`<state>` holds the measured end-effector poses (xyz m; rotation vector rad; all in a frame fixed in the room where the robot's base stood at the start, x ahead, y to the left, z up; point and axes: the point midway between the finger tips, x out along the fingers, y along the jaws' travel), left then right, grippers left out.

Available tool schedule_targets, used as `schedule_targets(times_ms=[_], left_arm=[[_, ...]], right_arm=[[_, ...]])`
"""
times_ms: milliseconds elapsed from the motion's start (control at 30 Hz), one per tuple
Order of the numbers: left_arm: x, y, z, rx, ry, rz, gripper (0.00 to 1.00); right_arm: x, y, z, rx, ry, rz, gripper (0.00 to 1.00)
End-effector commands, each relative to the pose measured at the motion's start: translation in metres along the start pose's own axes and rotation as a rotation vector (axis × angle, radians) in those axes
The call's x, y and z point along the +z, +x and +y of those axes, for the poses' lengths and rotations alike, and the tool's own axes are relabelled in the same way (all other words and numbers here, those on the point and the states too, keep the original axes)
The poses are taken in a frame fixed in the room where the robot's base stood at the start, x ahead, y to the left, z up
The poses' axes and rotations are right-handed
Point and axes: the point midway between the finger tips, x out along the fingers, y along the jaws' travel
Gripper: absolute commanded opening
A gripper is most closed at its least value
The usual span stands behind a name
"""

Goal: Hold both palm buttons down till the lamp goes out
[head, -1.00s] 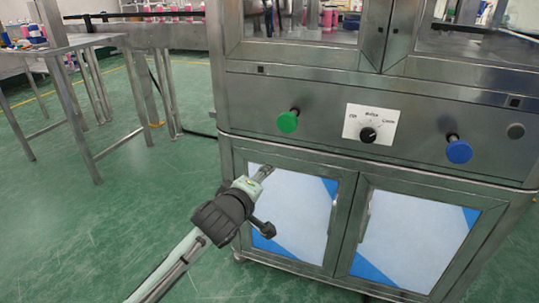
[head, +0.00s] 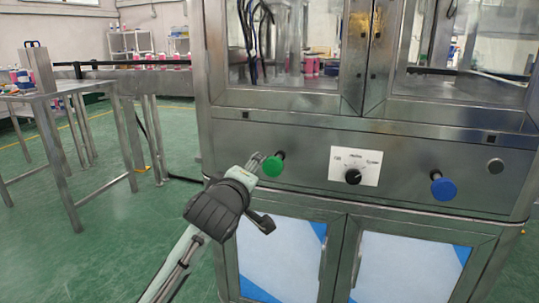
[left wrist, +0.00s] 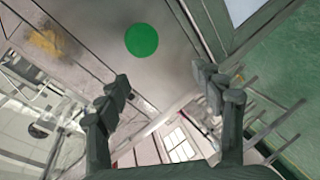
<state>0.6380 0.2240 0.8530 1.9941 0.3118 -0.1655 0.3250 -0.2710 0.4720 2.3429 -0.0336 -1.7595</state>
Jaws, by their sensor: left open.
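The green palm button (head: 273,166) sticks out of the steel front panel on the left. The blue palm button (head: 443,188) sticks out of the same panel farther right. My left gripper (head: 257,160) is just left of the green button in the head view; I cannot tell whether it touches. In the left wrist view its two fingers (left wrist: 162,85) are spread with nothing between them. The green button (left wrist: 141,40) appears there as a round disc beyond the fingertips. My right gripper is in neither view. I cannot make out a lamp.
A selector knob (head: 353,177) on a white plate sits between the buttons. Cabinet doors (head: 281,258) are below the panel, and glazed compartments are above it. A steel table (head: 60,92) stands at the left, with open green floor before it.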

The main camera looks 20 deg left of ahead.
Motion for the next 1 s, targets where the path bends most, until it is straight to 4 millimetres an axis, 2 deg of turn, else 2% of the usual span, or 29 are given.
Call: schedule_targets(times_ms=[133,300,600,833,1000], left_arm=[[-0.009,0.013,0.016,-0.112,0.288,0.002,0.67],[-0.010,0.017,0.034,-0.229,0.637,-0.081,0.67],[0.006,0.002,0.070,-0.303,1.181,-0.343,0.67],[0.013,-0.008,0.082,-0.291,1.371,-0.455,0.67],[0.016,0.002,0.077,-0.291,1.392,-0.470,0.67]], right_arm=[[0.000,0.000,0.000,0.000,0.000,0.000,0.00],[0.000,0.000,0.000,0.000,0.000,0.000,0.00],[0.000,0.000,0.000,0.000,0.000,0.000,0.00],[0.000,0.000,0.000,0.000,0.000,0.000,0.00],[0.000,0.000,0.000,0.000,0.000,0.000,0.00]])
